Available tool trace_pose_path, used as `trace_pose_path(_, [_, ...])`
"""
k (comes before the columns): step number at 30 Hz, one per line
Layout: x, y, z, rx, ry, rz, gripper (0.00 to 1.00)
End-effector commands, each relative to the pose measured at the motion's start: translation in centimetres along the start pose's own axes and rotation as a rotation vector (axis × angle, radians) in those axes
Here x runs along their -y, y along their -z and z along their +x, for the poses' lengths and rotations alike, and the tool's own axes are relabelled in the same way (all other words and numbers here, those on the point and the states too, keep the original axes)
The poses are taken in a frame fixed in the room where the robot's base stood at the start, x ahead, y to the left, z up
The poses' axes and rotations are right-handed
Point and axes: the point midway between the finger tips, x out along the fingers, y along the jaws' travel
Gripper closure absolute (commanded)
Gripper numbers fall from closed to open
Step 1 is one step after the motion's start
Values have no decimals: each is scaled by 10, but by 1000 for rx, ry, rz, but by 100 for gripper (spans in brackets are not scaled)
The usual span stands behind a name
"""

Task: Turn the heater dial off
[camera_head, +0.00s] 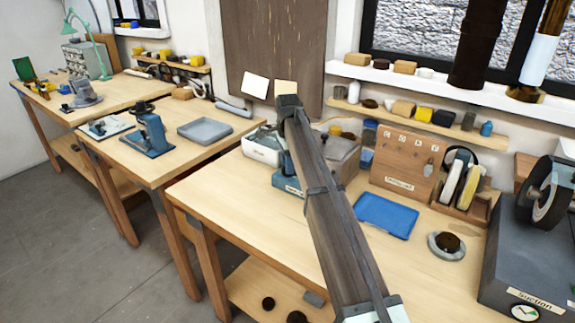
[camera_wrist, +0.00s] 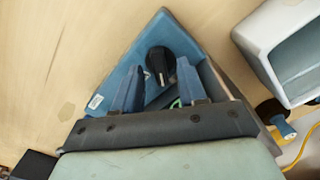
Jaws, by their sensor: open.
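In the wrist view, a black dial (camera_wrist: 160,60) with a pale pointer line sits on a blue housing (camera_wrist: 163,27) with a pointed corner. The blue fingers of my gripper (camera_wrist: 158,66) are open, one on each side of the dial in the picture. A gap shows between the dial and each finger. I cannot tell whether the fingertips are level with the dial or above it. The gripper body hides the near part of the housing. In the head view, my arm hides the gripper and the dial; a blue box with a white label (camera_head: 288,185) shows left of the arm.
In the wrist view, a white bin (camera_wrist: 262,45) stands close right of the housing, with a yellow cable (camera_wrist: 299,150) below. In the head view, a blue tray (camera_head: 386,216) lies right of my arm, and a white container (camera_head: 262,150) stands behind the box. The bench front is clear.

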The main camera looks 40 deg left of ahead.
Motion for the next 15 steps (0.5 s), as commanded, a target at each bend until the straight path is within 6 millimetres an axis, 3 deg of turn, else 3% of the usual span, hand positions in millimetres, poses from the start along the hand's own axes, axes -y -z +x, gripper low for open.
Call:
trace_pose_path(13, [0,0,8,0,0,0,58])
trace_pose_path(15, [0,0,8,0,0,0,64])
